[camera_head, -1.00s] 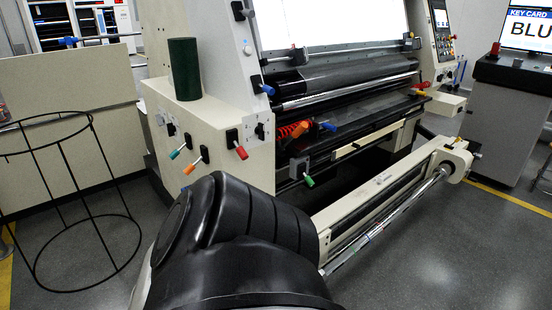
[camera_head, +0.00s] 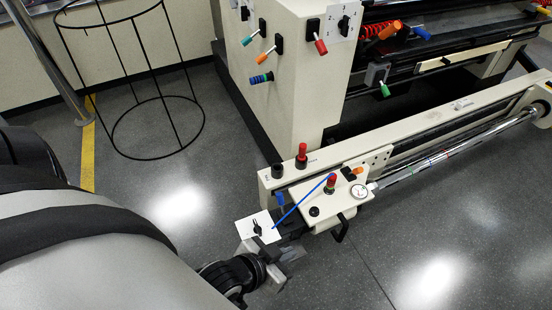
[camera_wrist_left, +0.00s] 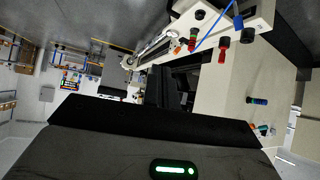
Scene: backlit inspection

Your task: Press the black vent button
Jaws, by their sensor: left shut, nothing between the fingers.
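A small cream panel (camera_head: 327,197) sits at the near end of the long beam. A low round black button (camera_head: 314,211) is on its top face, beside a red knob (camera_head: 330,184). Another short black knob (camera_head: 278,171) stands on the beam next to a taller red knob (camera_head: 302,156). No label is legible, so I cannot tell which is the vent button. My left gripper (camera_head: 290,255) is shut and empty, just below and left of the panel, apart from both black pieces. In the left wrist view, a black knob (camera_wrist_left: 247,36) shows at upper right. My right gripper is out of view.
A black wire stand (camera_head: 155,128) is at the upper left. The floor (camera_head: 330,275) in front is clear.

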